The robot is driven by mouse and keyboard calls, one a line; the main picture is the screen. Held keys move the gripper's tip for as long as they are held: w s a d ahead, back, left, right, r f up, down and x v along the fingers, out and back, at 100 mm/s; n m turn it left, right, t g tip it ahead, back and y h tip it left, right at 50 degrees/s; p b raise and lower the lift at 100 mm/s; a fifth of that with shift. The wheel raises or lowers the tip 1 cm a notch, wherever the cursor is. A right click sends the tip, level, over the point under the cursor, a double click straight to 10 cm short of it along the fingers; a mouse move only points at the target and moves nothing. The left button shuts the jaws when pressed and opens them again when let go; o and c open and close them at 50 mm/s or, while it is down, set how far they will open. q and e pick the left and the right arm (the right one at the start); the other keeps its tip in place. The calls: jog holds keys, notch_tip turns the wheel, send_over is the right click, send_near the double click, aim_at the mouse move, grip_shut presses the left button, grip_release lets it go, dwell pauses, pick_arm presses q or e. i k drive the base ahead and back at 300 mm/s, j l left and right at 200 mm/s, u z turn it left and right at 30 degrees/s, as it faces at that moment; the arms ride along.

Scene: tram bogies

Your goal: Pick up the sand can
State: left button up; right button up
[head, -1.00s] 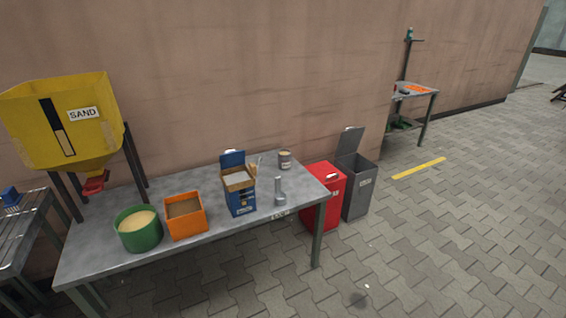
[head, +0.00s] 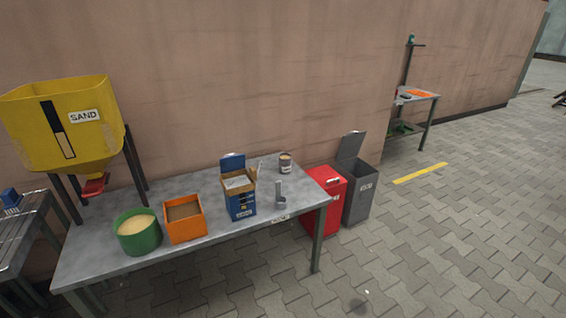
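A round green can (head: 138,240) filled with pale sand stands upright near the left front of the grey table (head: 100,250). A yellow hopper (head: 55,115) marked SAND stands on dark legs behind and left of it, with a red outlet (head: 95,187) low down. A small grey tin (head: 285,162) stands near the table's back right; its contents are too small to tell. Neither of my grippers is in view.
An orange box (head: 185,225) stands close to the green can's right, then a blue carton (head: 241,203) and a small grey metal piece (head: 280,195). Red (head: 325,210) and grey (head: 360,195) bins stand at the table's right end. Paved floor (head: 450,240) is open to the right.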

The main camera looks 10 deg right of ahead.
aim_at(285, 159)
jog(key=i+l+u, duration=0.2)
jog(key=i+l, duration=0.2)
jog(key=l, duration=0.25)
jog(key=i+l+u, duration=0.25)
jog(key=l, duration=0.4)
jog(key=i+l+u, duration=0.1)
jog(key=i+l, duration=0.15)
jog(key=l, duration=0.15)
jog(key=i+l+u, duration=0.1)
jog(key=l, duration=0.25)
